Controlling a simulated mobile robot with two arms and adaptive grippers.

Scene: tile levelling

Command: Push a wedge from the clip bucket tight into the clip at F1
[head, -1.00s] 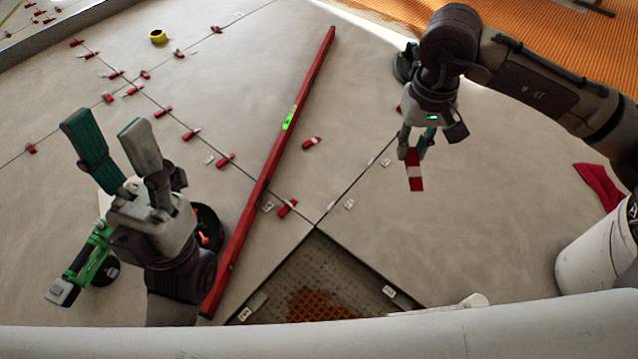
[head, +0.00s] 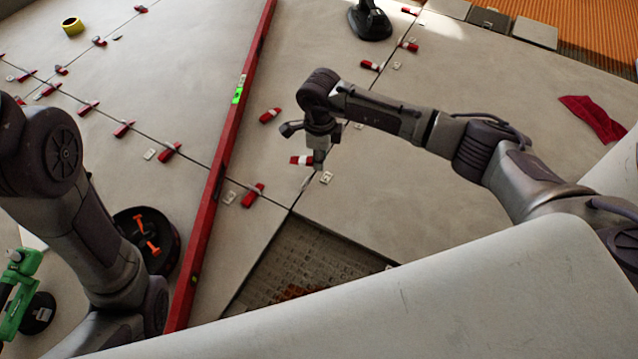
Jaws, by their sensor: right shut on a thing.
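My right gripper (head: 317,159) is shut on a red wedge with a white band (head: 301,160). It holds the wedge sideways, low over the tile joint near the open corner. A white clip (head: 326,178) shows just right of and below the gripper. I cannot tell whether the wedge touches any clip, and I cannot read which one is F1. Another white clip (head: 229,197) shows beside the red level.
A long red level (head: 215,185) lies across the tiles left of the gripper. Several red wedges (head: 253,195) sit along the joints. An untiled recess (head: 305,255) opens below. A red cloth (head: 592,118) and a black suction cup (head: 370,20) lie farther off.

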